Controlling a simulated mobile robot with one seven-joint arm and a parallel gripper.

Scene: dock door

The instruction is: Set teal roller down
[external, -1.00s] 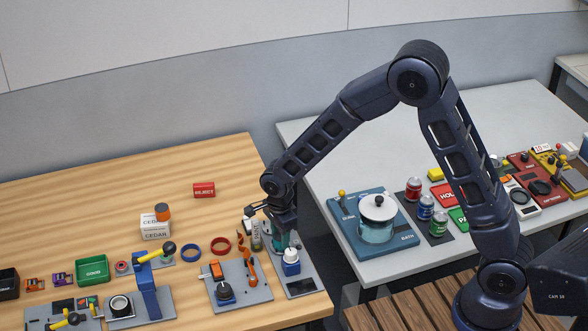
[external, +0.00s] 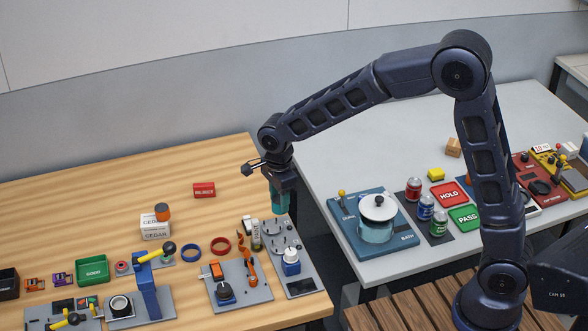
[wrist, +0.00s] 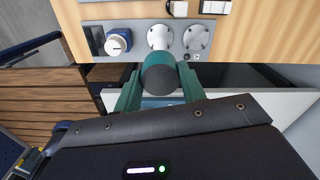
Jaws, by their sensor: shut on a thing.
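The teal roller (external: 279,204) hangs below my gripper (external: 280,188) in the external view. In the wrist view the roller (wrist: 160,76) shows its dark grey end and some teal, between the two teal-green fingers of my gripper (wrist: 160,88). My gripper is shut on it. The roller is raised above the back end of a grey fixture plate (external: 300,285) at the right edge of the wooden table. In the wrist view the plate (wrist: 138,28) carries two round pale mounts (wrist: 160,37) (wrist: 197,38) and a blue-and-white knob (wrist: 118,42).
A white bottle (external: 256,236) stands just left of the plate. An orange-handled fixture (external: 240,285) stands further left. A gap separates the wooden table (external: 100,195) from the grey table (external: 320,140), which holds a teal bath fixture (external: 345,240). The wooden table's back is mostly clear.

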